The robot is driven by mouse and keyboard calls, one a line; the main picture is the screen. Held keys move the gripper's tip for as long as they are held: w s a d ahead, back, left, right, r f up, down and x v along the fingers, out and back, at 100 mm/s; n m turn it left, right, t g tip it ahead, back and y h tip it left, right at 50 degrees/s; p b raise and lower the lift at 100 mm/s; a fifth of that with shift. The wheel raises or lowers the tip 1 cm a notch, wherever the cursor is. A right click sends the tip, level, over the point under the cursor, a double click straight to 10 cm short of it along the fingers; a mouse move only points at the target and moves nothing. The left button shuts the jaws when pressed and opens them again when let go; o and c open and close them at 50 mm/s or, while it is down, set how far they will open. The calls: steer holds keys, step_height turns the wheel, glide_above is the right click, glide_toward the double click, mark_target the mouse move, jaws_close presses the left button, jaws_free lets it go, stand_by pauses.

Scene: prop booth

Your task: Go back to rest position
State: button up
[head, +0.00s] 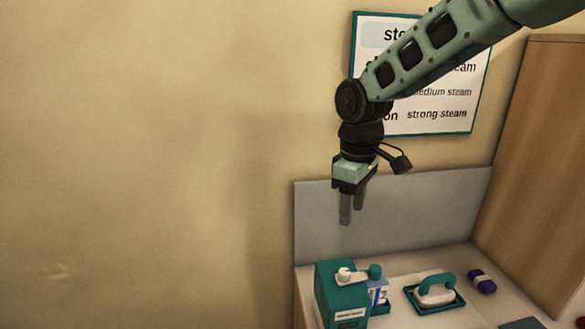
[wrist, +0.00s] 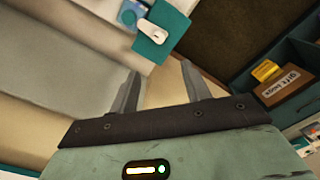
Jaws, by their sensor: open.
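My gripper (head: 352,207) hangs pointing down above the back left of the counter, in front of the grey back panel. Its two fingers are apart with nothing between them, as the wrist view (wrist: 160,88) also shows. A teal box (head: 342,298) with a white and teal handle on top stands on the counter below it, clear of the fingers. What seems to be the same teal box shows at the top of the wrist view (wrist: 170,32).
A white iron-like tool with a teal handle (head: 436,290) sits in a teal tray. A purple item (head: 482,281) lies right of it. A wooden panel (head: 545,170) closes the right side. A sign (head: 440,115) hangs behind my arm. A labelled brown box (wrist: 285,86) shows in the wrist view.

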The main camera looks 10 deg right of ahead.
steer(key=s+a+f+b, duration=0.1)
steer(key=s+a+f, duration=0.1)
steer(key=s, duration=1.1)
steer(key=s+a+f+m+b, duration=0.1)
steer(key=s+a+f, duration=0.2)
steer(key=s, duration=1)
steer(key=shift+s+a+y, duration=0.3)
steer(key=shift+a, duration=0.35)
steer(key=shift+f+m, duration=0.15)
steer(key=shift+m, duration=0.15)
